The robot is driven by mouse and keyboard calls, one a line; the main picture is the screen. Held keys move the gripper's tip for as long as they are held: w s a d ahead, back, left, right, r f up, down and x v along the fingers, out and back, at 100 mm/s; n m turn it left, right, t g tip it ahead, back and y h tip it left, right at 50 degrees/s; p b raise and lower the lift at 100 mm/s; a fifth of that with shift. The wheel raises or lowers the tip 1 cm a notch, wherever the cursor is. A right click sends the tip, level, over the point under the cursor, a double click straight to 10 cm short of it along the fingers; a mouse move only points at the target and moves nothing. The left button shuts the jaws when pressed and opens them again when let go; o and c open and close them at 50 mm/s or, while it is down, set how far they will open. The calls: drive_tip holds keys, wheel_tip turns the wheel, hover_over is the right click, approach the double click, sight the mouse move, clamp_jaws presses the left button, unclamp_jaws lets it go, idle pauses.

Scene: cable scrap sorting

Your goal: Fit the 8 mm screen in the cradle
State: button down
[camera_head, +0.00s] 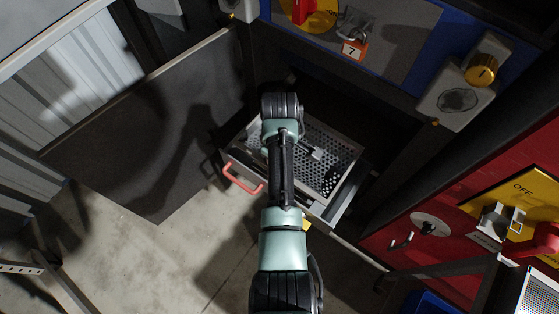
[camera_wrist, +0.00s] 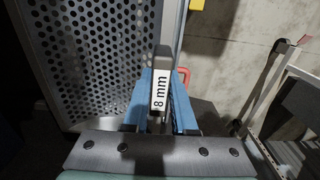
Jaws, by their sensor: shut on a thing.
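The 8 mm screen, a grey perforated plate (camera_head: 335,165), lies in or over a pulled-out metal frame with a red handle (camera_head: 243,178), which looks like the cradle. In the wrist view the perforated plate (camera_wrist: 105,50) fills the upper left. My gripper (camera_wrist: 161,88) has blue fingers shut on a dark tab with a white "8 mm" label (camera_wrist: 159,90), beside the plate's edge rail. In the head view my arm hides the gripper and part of the frame. I cannot tell whether the screen is fully seated.
A dark open door panel (camera_head: 150,130) stands left of the frame. A red cabinet (camera_head: 440,215) with a yellow OFF switch plate (camera_head: 520,190) is at the right. An orange padlock (camera_head: 354,48) marked 7 hangs above. Another perforated sheet (camera_head: 540,292) shows at lower right.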

drive_tip(key=shift+w+f+b, duration=0.15)
drive_tip(key=shift+f+b, duration=2.1)
drive_tip(key=shift+f, duration=0.4)
drive_tip(key=shift+p, duration=0.3)
drive_tip(key=c, duration=0.6)
unclamp_jaws()
drive_tip(key=shift+c, duration=0.2)
drive_tip(key=r+p, duration=0.1)
drive_tip(key=r, duration=0.5)
drive_tip(key=r+p, duration=0.1)
drive_tip(key=r, duration=0.6)
drive_tip(key=shift+s, duration=0.2)
